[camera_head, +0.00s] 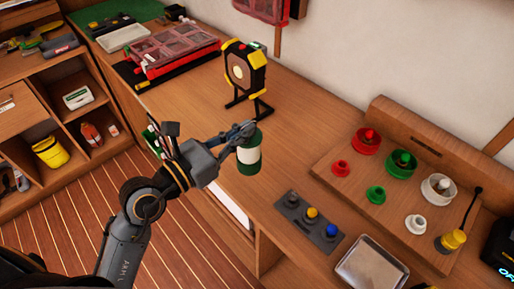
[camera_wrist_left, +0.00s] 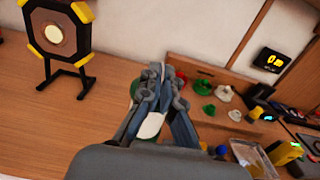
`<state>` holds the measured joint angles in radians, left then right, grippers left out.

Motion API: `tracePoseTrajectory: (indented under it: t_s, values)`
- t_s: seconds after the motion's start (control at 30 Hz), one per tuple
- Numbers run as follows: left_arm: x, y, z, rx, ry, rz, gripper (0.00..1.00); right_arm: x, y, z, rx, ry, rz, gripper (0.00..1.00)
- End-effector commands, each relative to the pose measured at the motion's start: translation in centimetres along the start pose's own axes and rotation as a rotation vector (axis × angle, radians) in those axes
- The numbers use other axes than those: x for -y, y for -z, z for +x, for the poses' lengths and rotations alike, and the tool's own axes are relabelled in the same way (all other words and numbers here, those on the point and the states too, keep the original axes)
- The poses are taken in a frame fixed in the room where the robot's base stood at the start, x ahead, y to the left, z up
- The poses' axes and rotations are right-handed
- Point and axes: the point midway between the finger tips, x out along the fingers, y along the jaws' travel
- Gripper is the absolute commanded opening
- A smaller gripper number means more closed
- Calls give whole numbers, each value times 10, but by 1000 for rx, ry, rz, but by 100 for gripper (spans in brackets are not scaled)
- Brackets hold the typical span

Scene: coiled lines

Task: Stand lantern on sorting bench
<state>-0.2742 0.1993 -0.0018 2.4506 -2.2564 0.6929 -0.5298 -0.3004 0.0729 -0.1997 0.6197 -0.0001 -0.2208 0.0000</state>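A green and white cylinder, which I take to be the lantern (camera_head: 249,156), hangs upright below the fingertips of my left gripper (camera_head: 242,133). The gripper looks shut on its top. The lantern is at the front edge of the wooden bench (camera_head: 302,118); I cannot tell whether its base touches anything. In the left wrist view, my gripper's fingers (camera_wrist_left: 158,100) hide most of the lantern, with a white part (camera_wrist_left: 150,126) showing between them. My right gripper is in neither view.
A black and yellow work lamp (camera_head: 244,72) stands behind the gripper. Red organizer boxes (camera_head: 174,47) lie at the back left. A wooden board (camera_head: 388,193) with coloured cups, a switch panel (camera_head: 309,219) and a metal tray (camera_head: 371,265) are right. The bench middle is clear.

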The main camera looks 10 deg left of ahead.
Motion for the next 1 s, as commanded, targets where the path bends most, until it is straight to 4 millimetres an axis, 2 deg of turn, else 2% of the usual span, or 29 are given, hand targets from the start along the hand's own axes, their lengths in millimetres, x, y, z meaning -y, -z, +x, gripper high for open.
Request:
tracePoseTrajectory:
  t_s: [0.1,0.2,0.4,0.57,0.8,1.0]
  values:
    - [-12,6,25,3,1,1,0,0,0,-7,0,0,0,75]
    - [-18,29,40,-1,2,1,0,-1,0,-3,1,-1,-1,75]
    - [-28,56,60,3,2,2,0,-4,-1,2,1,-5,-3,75]
    - [-31,65,67,4,1,2,0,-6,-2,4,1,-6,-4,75]
    - [-32,97,69,2,2,2,0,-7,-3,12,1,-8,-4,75]
    - [-32,98,69,4,1,2,0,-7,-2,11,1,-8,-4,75]
